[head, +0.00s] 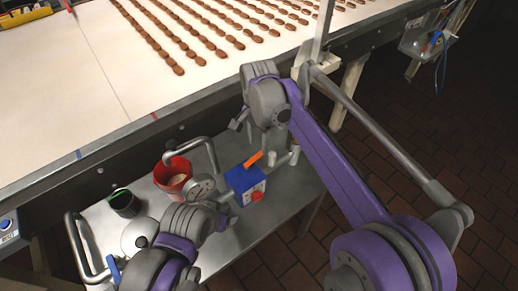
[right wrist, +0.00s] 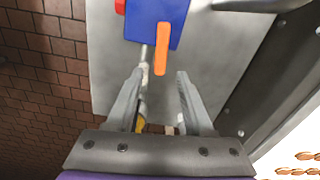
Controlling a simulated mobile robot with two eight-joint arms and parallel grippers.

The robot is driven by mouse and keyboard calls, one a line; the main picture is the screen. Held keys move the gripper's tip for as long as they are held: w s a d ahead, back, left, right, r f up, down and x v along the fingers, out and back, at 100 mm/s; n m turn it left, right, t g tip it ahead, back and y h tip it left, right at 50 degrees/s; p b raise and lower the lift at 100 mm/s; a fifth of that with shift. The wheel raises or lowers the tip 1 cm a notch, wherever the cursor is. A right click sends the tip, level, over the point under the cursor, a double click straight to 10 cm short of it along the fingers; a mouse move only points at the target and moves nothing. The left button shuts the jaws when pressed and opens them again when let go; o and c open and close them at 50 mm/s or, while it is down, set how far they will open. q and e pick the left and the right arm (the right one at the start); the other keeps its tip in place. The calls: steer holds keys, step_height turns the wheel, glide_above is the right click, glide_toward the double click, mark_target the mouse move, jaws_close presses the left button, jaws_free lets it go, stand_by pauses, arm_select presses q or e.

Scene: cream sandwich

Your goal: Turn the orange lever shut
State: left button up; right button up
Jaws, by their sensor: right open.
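The orange lever (head: 254,159) sits on top of a blue valve box (head: 245,182) with a red knob (head: 257,196) on its side. In the right wrist view the lever (right wrist: 161,48) points from the blue box (right wrist: 145,22) toward my right gripper (right wrist: 160,73). Its fingers are open. The lever's near end appears between the fingertips, with no visible contact; the depth gap is hard to judge. In the head view my right gripper (head: 238,121) is partly hidden by its wrist, above and behind the lever. My left arm is at the bottom; its jaws cannot be made out.
The valve sits on a metal shelf (head: 265,222) with pipes. A red container (head: 174,182), a gauge (head: 200,187) and a dark green cup (head: 124,203) stand to its left. A conveyor (head: 120,100) with rows of brown biscuits runs behind and above, its metal edge close to my right gripper.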

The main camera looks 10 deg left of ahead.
mark_target(259, 155)
steer(key=shift+w+f, duration=0.1)
steer(key=shift+f, duration=2.05)
jaws_close()
